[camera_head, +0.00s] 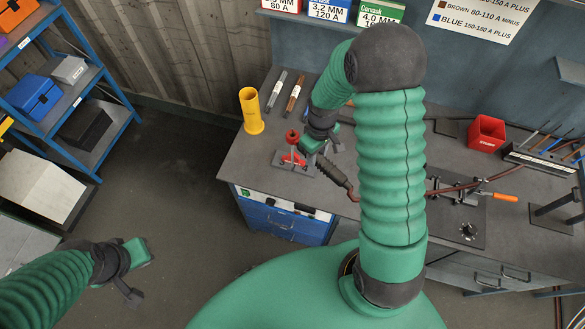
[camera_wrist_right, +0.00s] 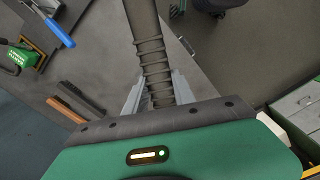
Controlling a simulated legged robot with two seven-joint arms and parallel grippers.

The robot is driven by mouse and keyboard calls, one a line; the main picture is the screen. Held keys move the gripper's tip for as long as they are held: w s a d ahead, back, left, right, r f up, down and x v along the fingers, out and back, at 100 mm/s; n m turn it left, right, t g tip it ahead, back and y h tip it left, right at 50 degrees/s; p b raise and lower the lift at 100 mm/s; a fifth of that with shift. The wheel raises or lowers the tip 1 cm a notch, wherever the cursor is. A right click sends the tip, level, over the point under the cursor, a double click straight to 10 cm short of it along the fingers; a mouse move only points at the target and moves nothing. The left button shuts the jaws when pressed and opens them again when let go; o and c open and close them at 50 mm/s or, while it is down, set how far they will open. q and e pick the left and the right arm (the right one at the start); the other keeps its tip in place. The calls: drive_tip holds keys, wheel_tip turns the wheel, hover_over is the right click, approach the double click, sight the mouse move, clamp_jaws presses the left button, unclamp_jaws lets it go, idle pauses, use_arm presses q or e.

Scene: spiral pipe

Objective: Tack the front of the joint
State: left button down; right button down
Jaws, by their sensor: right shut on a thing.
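My right gripper (camera_head: 322,150) is over the left part of the workbench. In the right wrist view it (camera_wrist_right: 157,90) is shut on a dark handle with a coiled sleeve (camera_wrist_right: 150,50). The handle (camera_head: 335,173) also shows in the head view, slanting down to the right, with a red-brown cable at its end. A clamp fixture with an orange handle (camera_head: 492,195) stands on a dark plate right of my arm. My arm hides part of the bench, and I cannot make out the joint. My left gripper (camera_head: 134,272) hangs over the floor, away from the bench; its jaw opening is unclear.
A red stand (camera_head: 293,152) is close left of my right gripper. A red box (camera_head: 485,132) and a tool rack (camera_head: 540,160) are right. A blue shelf (camera_head: 108,120) stands left; the floor between is clear.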

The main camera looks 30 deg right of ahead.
drive_tip(key=shift+f+b, duration=0.8)
drive_tip(key=shift+f, duration=0.55)
idle(3.4)
drive_tip(key=shift+r, duration=0.1)
wheel_tip(320, 180, up, 6)
drive_tip(key=p, duration=0.5)
idle(0.6)
wheel_tip(320, 180, up, 3)
drive_tip(key=p, duration=0.3)
